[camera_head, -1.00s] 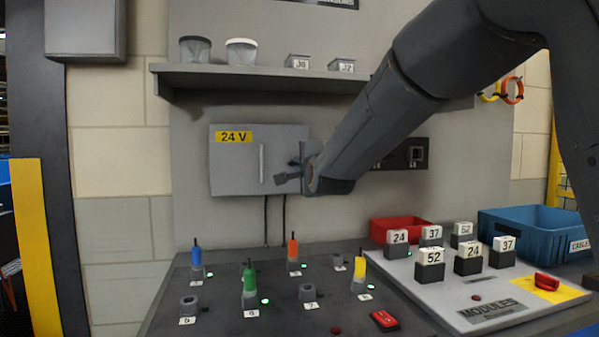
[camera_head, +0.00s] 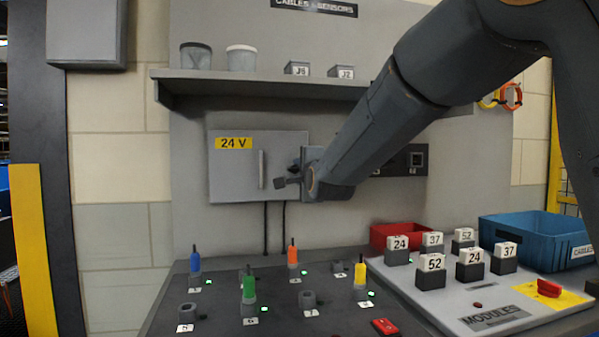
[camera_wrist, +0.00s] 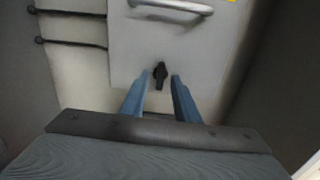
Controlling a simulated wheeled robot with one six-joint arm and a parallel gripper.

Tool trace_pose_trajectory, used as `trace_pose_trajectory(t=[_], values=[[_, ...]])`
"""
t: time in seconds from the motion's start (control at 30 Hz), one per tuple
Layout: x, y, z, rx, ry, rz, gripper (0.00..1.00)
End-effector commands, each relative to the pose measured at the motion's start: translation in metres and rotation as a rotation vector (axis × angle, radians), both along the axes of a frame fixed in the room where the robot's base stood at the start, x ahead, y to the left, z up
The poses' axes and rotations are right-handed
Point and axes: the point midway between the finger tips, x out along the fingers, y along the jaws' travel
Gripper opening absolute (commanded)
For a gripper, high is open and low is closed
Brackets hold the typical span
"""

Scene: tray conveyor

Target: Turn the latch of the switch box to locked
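The grey switch box (camera_head: 235,178) with a yellow "24 V" label hangs on the back wall, its door closed. Its pale bar handle (camera_head: 261,169) also shows in the wrist view (camera_wrist: 172,6). The small black latch (camera_wrist: 160,74) sits on the door in the wrist view, its long part roughly along the picture's vertical. My gripper (camera_wrist: 155,84) is open, with one blue-grey finger on each side of the latch and gaps visible between. I cannot tell how near the fingertips are to the door. In the head view my gripper (camera_head: 289,178) is at the box's right edge and the latch is hidden.
A shelf (camera_head: 270,73) with cups and small boxes runs above the box. Two cables (camera_head: 284,225) hang below it. A bench (camera_head: 230,312) with coloured plugs, a modules panel (camera_head: 440,295), a red bin (camera_head: 395,234) and a blue bin (camera_head: 530,240) stands below.

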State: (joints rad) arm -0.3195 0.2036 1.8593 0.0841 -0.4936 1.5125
Motion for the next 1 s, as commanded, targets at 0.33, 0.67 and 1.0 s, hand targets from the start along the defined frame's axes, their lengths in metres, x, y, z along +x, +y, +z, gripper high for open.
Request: trace_pose_trajectory(t=[0.33, 0.67, 1.0], values=[[-0.029, -0.008, 0.000, 0.000, -0.002, 0.000, 0.28], [-0.069, -0.020, 0.000, -0.001, -0.001, 0.000, 0.28], [-0.075, -0.022, 0.000, 0.000, 0.000, 0.000, 0.28]])
